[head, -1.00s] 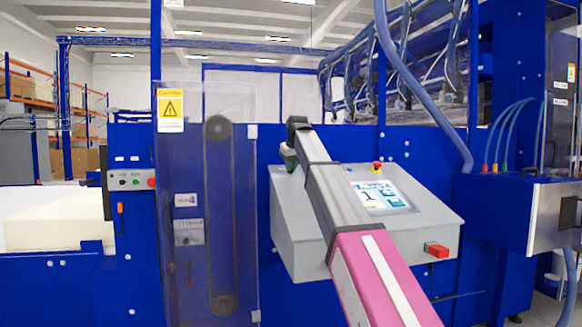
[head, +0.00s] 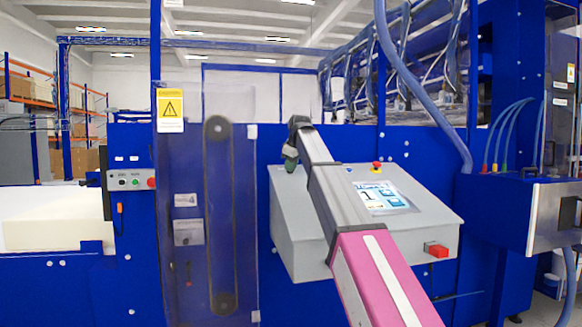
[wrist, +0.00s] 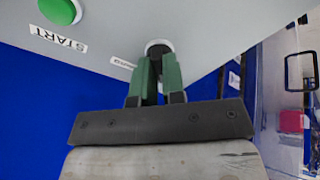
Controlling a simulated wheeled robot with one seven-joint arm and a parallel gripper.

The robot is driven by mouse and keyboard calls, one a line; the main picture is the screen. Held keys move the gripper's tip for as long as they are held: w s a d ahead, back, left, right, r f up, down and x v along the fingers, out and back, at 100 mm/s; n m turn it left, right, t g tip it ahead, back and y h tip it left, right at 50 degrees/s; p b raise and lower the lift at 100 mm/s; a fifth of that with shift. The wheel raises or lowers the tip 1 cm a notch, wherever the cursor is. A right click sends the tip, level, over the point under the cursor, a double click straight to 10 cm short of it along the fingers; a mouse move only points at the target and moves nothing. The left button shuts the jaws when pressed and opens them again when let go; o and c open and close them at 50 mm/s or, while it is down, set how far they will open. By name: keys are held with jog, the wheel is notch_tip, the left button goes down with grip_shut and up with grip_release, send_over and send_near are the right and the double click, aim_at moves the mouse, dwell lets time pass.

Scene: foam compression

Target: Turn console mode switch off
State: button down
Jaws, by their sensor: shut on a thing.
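The grey console (head: 290,232) has a sloped top with a lit screen (head: 385,196). In the wrist view, my gripper (wrist: 159,66) has its two green fingers close together on the mode switch (wrist: 158,46), a round knob with a pale rim on the console face. The fingers hide most of the knob, so its pointer position cannot be told. A small label beside it is partly visible. In the head view, my gripper (head: 291,163) is at the console's upper left edge, and my arm hides the switch.
A green START button (wrist: 60,10) is beside the switch in the wrist view. A red emergency button (head: 376,166) stands at the console's back edge, and a red box-like button (head: 437,250) is at its front right. A clear guard panel (head: 205,270) stands left.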

jog(key=shift+f, duration=0.15)
jog(key=c, duration=1.2)
grip_release()
jog(key=v, duration=1)
jog(key=shift+r, duration=0.4)
jog(key=shift+s+d, duration=0.1)
jog(key=shift+s, duration=0.15)
